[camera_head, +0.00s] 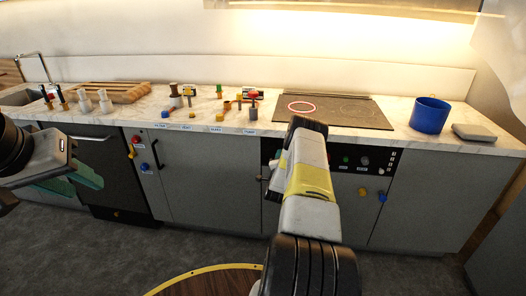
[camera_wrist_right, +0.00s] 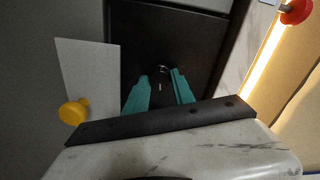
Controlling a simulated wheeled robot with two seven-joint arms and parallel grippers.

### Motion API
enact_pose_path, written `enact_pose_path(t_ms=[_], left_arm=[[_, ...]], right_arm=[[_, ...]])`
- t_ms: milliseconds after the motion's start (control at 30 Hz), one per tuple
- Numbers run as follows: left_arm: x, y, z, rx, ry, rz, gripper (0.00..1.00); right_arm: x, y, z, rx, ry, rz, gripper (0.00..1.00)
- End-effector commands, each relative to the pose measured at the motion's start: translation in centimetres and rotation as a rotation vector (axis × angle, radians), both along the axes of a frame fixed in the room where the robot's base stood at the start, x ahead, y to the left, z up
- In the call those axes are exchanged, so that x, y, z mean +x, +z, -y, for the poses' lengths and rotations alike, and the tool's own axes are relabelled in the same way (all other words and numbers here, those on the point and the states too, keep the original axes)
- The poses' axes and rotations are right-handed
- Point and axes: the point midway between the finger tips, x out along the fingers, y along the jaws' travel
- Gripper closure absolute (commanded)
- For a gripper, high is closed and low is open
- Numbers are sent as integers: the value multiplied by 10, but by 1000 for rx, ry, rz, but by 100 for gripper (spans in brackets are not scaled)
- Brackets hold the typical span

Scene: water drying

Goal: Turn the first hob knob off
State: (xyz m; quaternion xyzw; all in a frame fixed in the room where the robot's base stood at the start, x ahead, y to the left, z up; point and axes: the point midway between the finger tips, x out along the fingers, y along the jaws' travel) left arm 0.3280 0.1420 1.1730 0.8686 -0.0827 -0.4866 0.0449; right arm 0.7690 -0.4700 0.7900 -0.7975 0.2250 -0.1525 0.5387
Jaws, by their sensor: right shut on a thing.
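The black hob (camera_head: 335,111) is set in the counter, and its left ring (camera_head: 302,107) glows red. The dark control panel (camera_head: 346,160) below carries several knobs, partly hidden by my right arm. In the right wrist view my right gripper (camera_wrist_right: 162,78) has its teal fingers closed around a small dark knob (camera_wrist_right: 161,72) on the black panel. The knob's turn angle is hard to tell.
A blue pot (camera_head: 430,115) and a grey block (camera_head: 474,132) stand right of the hob. Several small fixtures and a wooden board (camera_head: 120,92) are on the left counter. A yellow knob (camera_wrist_right: 73,112) is beside the right gripper. Round wooden furniture (camera_head: 205,283) stands in front.

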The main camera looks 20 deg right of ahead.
Motion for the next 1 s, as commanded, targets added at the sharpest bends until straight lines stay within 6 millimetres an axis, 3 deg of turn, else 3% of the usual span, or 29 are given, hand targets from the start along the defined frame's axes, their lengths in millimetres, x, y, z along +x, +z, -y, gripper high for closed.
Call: enact_pose_path(t_ms=[1000], left_arm=[[0, 0, 0, 0, 0, 0, 64]], right_arm=[[0, -2, -3, -821, 6, -505, 100]])
